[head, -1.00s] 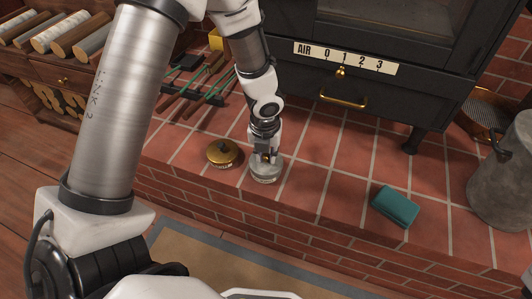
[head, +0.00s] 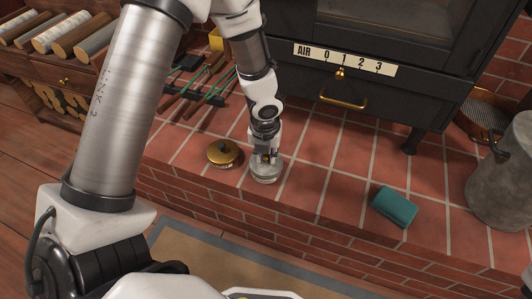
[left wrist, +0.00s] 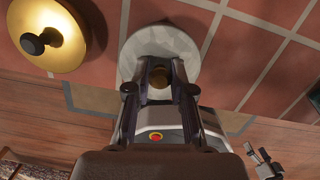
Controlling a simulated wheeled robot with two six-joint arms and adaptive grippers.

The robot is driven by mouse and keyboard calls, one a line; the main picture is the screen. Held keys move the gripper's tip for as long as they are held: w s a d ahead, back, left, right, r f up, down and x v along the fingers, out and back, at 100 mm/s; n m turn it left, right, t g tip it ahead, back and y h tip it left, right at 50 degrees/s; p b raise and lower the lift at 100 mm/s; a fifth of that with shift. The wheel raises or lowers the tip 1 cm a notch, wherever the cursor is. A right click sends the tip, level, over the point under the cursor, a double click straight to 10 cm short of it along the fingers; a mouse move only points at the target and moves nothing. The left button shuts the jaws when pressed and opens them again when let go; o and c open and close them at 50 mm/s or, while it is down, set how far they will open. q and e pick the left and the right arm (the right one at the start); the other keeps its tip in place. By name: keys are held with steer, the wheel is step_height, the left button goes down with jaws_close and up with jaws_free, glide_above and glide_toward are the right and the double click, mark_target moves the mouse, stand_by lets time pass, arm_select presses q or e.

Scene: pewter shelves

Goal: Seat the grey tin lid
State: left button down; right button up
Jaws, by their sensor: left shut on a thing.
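The grey tin lid (left wrist: 150,45) shows from above in the left wrist view as a pale round disc with a brass knob (left wrist: 160,80). My left gripper (left wrist: 160,72) is shut on that knob, its two fingers on either side. In the head view my left gripper (head: 265,157) points down at the grey tin (head: 265,175) on the brick hearth. The fingers hide part of the lid, and I cannot tell whether it sits flush. What looks like my right gripper (left wrist: 262,160) is small at the lower right of the left wrist view.
A round brass tin (head: 222,153) with a dark knob stands close to the left. A teal block (head: 396,207) lies to the right on the tiles. The black stove (head: 370,85) stands behind, and a grey metal can (head: 505,175) is at far right. The hearth edge is near.

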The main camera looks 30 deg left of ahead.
arm_select(q)
steer(key=shift+f+b, duration=0.3)
steer(key=shift+f, duration=0.15)
stand_by(0.3)
steer(key=shift+f, duration=0.1)
stand_by(0.6)
steer(key=c, duration=0.9)
jaws_free()
step_height(320, 180, up, 7)
steer(key=p, duration=0.8)
